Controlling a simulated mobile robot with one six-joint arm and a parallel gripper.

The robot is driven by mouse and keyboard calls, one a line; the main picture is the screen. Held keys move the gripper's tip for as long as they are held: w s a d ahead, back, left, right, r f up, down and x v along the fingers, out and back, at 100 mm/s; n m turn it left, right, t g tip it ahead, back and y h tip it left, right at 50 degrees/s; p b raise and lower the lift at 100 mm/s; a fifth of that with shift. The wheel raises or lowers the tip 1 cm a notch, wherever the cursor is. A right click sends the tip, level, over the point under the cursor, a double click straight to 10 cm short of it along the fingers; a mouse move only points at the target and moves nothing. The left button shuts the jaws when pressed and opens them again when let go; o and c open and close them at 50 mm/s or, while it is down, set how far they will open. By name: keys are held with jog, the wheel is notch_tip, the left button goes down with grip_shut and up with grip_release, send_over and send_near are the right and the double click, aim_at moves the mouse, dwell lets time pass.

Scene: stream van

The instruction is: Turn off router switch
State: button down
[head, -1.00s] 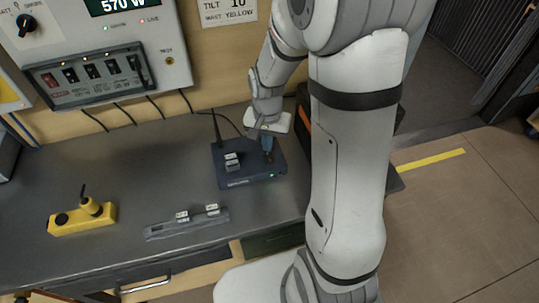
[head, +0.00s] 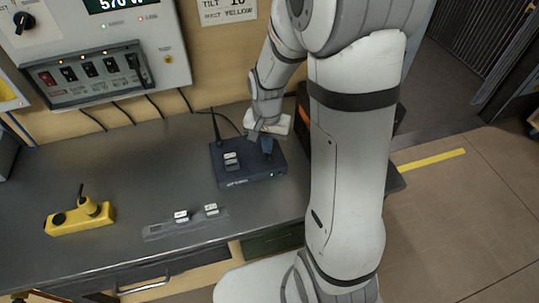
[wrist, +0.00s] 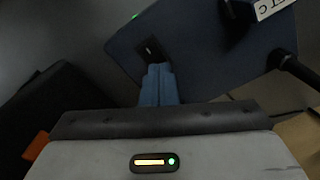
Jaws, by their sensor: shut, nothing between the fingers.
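The router (head: 248,171) is a dark blue box on the grey bench, with a black antenna and a green light lit on its front edge. My gripper (head: 267,153) is shut and empty, pointing down at the right part of the router top. In the wrist view the blue fingertips (wrist: 158,70) are together just beside a small dark switch (wrist: 151,50) on the router (wrist: 200,50). I cannot tell whether they touch it or which way it is set.
A yellow device (head: 80,217) with a knob and a grey strip (head: 186,224) with two pale tags lie on the bench. A wall panel (head: 90,75) with several switches hangs behind. An orange and black case stands right of the router.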

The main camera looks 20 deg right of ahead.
jog(key=shift+f, duration=0.35)
jog(key=shift+r, duration=0.1)
jog(key=shift+r+p, duration=2.35)
jog(key=shift+r, duration=1.1)
jog(key=s+r+n+t, duration=0.3)
jog(key=s+r+n, duration=0.3)
jog(key=s+r, duration=0.8)
jog(key=shift+d, duration=0.25)
